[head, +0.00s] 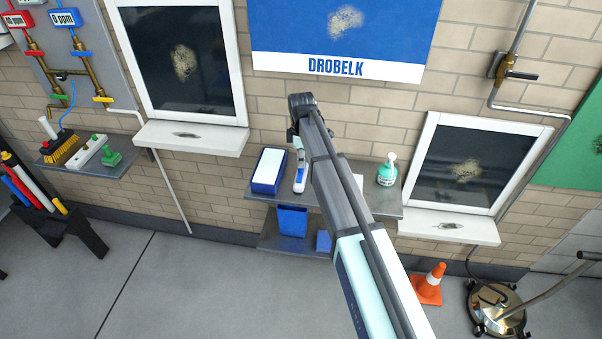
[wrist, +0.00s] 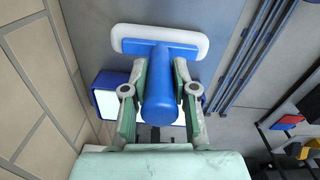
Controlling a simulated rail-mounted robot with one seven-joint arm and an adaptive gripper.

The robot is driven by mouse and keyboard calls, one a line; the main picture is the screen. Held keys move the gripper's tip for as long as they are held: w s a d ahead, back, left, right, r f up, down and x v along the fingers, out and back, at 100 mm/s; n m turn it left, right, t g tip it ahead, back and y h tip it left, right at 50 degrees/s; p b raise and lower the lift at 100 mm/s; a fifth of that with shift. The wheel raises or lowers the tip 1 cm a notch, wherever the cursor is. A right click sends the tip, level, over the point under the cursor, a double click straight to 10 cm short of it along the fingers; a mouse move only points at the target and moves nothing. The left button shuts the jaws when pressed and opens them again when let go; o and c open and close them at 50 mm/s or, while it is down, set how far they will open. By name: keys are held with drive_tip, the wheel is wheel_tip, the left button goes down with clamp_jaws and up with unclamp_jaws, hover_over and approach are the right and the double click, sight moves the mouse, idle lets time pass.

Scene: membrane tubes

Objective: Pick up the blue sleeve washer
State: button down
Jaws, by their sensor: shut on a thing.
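The blue sleeve washer (wrist: 160,100) has a thick blue handle and a blue crossbar with a white sleeve around it. In the wrist view, my gripper (wrist: 160,90) is shut on the handle, one grey-green finger on each side. The crossbar lies beyond the fingertips. In the head view, my gripper (head: 296,138) is over the wall shelf, mostly hidden by my own arm. A narrow white and blue piece beneath it looks like the washer (head: 300,176). I cannot tell whether it touches the shelf.
The grey shelf (head: 384,209) carries a blue tray with a pale inside (head: 268,170) at left and a green-white bottle (head: 387,170) at right. A blue bin (head: 292,221) sits below. Windows flank the shelf. An orange cone (head: 430,284) stands on the floor.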

wheel_tip(320, 180, up, 20)
drive_tip(key=b, duration=0.4)
idle(0.4)
drive_tip(key=c, duration=1.8)
unclamp_jaws()
clamp_jaws()
drive_tip(key=p, duration=0.2)
drive_tip(key=shift+r+p, duration=0.2)
drive_tip(key=shift+p, duration=0.1)
